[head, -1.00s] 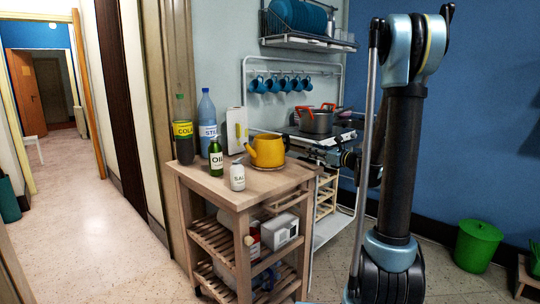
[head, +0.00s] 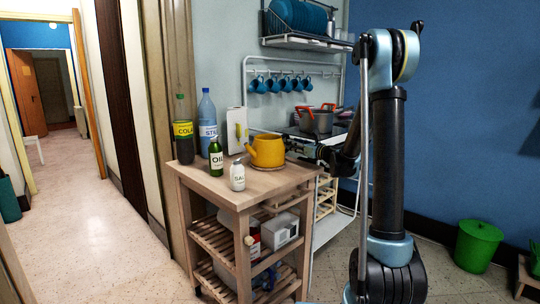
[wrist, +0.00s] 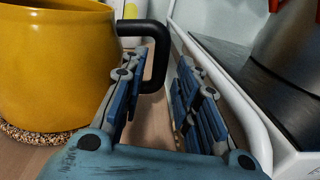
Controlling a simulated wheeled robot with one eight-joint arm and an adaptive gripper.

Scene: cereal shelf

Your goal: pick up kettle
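The yellow kettle (head: 267,151) stands upright on the wooden trolley's top, with its spout to the left in the head view. In the wrist view the kettle (wrist: 55,65) fills the left side and rests on a speckled round mat (wrist: 30,136). Its black handle (wrist: 158,45) sticks out to the right of the body. My gripper (wrist: 159,62) is open, with its two fingers pointing at the handle. The handle's outer bar shows in the gap between the fingers. The left finger hides part of the handle's lower end. I cannot tell contact.
The trolley top (head: 205,182) also holds a cola bottle (head: 183,135), a water bottle (head: 207,122), an oil bottle (head: 216,158) and a white salt shaker (head: 237,176). A stove with a red-handled pot (head: 318,121) stands right behind. Its white rail (wrist: 215,75) runs close right of my fingers.

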